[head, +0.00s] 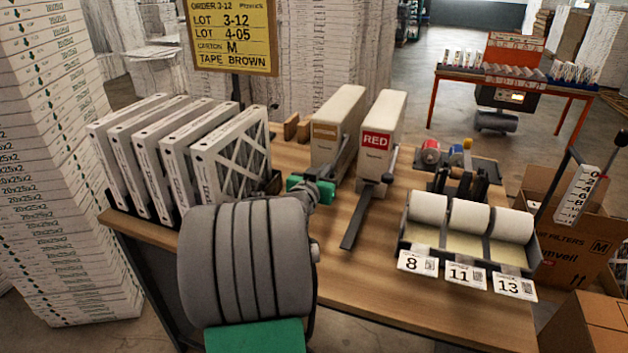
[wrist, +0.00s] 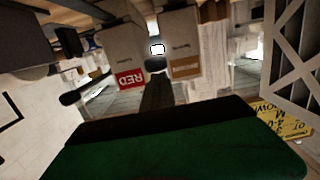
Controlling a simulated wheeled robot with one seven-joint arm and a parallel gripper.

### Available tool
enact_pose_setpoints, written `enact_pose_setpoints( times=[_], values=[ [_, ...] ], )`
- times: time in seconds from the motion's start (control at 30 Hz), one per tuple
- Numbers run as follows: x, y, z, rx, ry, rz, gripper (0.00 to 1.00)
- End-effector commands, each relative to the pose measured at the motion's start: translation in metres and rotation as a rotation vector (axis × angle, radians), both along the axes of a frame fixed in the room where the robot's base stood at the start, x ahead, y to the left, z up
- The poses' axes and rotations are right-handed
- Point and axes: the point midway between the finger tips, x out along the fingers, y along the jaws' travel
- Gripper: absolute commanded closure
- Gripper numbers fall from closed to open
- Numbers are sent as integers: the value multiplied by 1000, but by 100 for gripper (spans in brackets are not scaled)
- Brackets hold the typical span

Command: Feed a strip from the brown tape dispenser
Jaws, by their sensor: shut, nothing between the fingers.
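The brown tape dispenser (head: 336,115) is a tall pale box with a brown label, standing on the wooden table. The red tape dispenser (head: 379,130) stands just to its right, with a red label and a dark tongue in front. My gripper (head: 334,178), with a green body, is shut and empty, close in front of the brown dispenser's lower front. It hides that dispenser's tongue. Whether it touches the dark lever there I cannot tell. The upside-down wrist view shows the brown dispenser (wrist: 183,45), the red one (wrist: 122,55) and my dark fingers (wrist: 156,85) pointing between them.
Several boxed filters (head: 185,155) stand in a row at left. A label-roll holder (head: 440,245) with tags 8, 11, 13 is at right. A yellow order sign (head: 232,35) reads TAPE BROWN. Cartons (head: 570,230) stand at far right. The table front is clear.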

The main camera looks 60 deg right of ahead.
Motion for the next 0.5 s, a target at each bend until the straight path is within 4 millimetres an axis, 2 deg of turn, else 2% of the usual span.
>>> enact_pose_setpoints(
  times=[0.03, 0.27, 0.5],
  values=[
    [-4, -2, -18, -18, -3, -7, 100],
    [-8, -4, -38, -99, -8, -14, 100],
    [-7, -9, -71, -119, -10, -14, 100]
  ],
)
